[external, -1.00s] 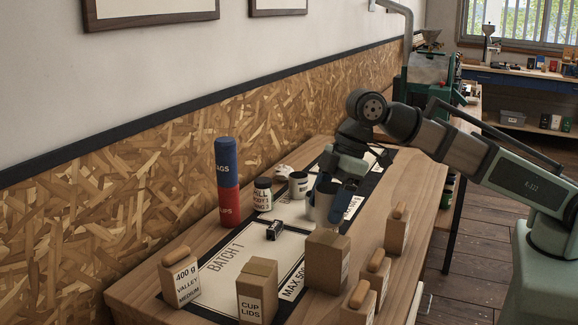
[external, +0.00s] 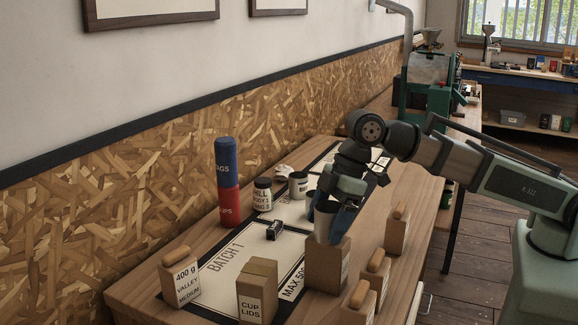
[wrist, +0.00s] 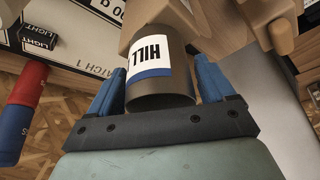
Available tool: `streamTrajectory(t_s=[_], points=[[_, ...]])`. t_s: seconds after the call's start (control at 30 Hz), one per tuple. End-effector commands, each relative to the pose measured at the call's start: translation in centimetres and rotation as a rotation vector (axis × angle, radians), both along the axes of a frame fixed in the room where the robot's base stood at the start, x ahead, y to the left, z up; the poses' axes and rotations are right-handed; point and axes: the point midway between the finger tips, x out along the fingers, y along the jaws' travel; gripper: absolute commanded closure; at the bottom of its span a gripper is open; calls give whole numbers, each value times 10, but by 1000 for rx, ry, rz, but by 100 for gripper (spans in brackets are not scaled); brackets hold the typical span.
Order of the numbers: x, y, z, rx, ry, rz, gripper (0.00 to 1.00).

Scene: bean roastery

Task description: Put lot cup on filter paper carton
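The lot cup (external: 324,226) is a grey cup with a white and blue label. In the wrist view the cup (wrist: 160,102) has its label reading HILL and sits between both blue fingertips. My gripper (wrist: 163,88) is shut on it; it also shows in the external view (external: 336,208). The cup is upright over the top of a tall brown carton (external: 327,270), which I take as the filter paper carton, its label unreadable. I cannot tell whether the cup's base touches the carton. The carton (wrist: 140,22) is partly hidden behind the cup in the wrist view.
A CUP LIDS carton (external: 257,292) stands left of the tall carton. Several cartons with rounded tops, one nearby (external: 397,230), stand to the right and front. Red-blue canisters (external: 228,185), a jar (external: 263,195) and a white cup (external: 298,186) stand farther back.

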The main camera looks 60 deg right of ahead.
Motion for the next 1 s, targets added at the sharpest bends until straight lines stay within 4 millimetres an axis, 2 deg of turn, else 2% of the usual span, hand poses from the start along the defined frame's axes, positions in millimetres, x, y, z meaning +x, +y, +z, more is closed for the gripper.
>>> streamTrajectory(t_s=[0.03, 0.1, 0.47, 0.67, 1.0], points=[[0, 0, 0, 0, 0, 0, 12], [0, 0, 0, 0, 0, 0, 6], [0, 0, 5, 1, -1, 0, 6], [-5, -7, 25, 1, -2, 0, 6], [-18, -22, 73, 2, -3, 0, 6]])
